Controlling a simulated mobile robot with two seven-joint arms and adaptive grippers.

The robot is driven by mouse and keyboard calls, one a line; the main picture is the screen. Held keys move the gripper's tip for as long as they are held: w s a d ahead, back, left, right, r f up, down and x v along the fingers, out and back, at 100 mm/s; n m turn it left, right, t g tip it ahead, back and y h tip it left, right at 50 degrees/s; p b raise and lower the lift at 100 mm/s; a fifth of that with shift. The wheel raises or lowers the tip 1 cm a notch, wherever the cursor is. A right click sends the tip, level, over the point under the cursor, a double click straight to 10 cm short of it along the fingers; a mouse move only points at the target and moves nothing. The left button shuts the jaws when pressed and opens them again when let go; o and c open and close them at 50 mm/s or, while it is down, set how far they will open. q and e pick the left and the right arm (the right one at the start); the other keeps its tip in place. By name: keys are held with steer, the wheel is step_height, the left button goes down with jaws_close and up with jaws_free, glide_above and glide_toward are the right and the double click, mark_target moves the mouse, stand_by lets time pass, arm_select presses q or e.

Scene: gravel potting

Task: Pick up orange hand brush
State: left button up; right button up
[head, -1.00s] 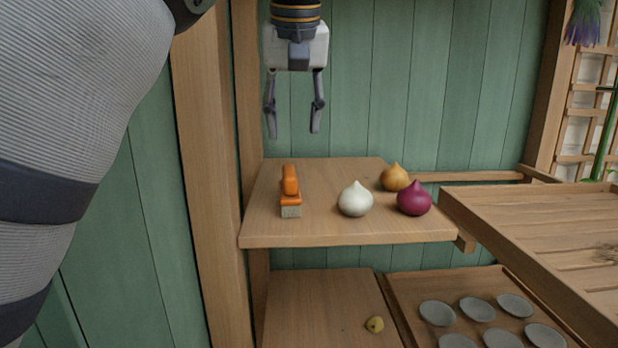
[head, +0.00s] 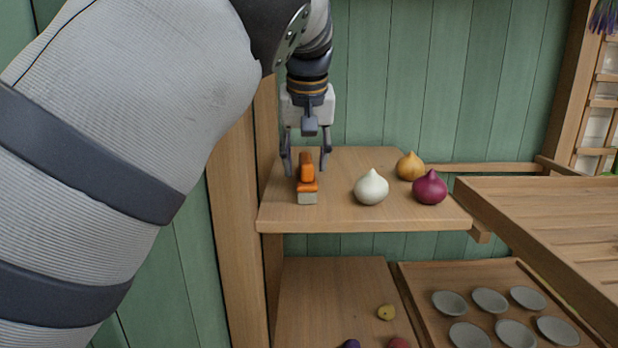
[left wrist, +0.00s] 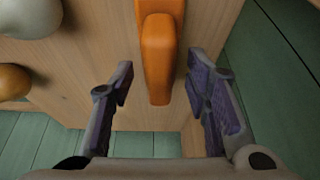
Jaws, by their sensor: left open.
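The orange hand brush (head: 307,181) lies on the upper wooden shelf (head: 330,216), near its left end, with its pale bristles toward the front. My left gripper (head: 306,172) is open and points down, with its fingers on either side of the brush's far part in the head view. In the left wrist view the orange handle (left wrist: 159,60) reaches in from the top between the two open fingers (left wrist: 163,100), touching neither as far as I can see. My right gripper is not in view.
White (head: 371,187), yellow (head: 410,166) and purple (head: 429,187) bulbs stand on the shelf right of the brush. A wooden post (head: 236,230) borders the shelf's left side. Below are a lower shelf with small bulbs and a tray (head: 420,310) of several grey dishes.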

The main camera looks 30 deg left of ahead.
arm_select(q)
steer(key=shift+f, duration=0.25)
stand_by(0.4)
jaws_close()
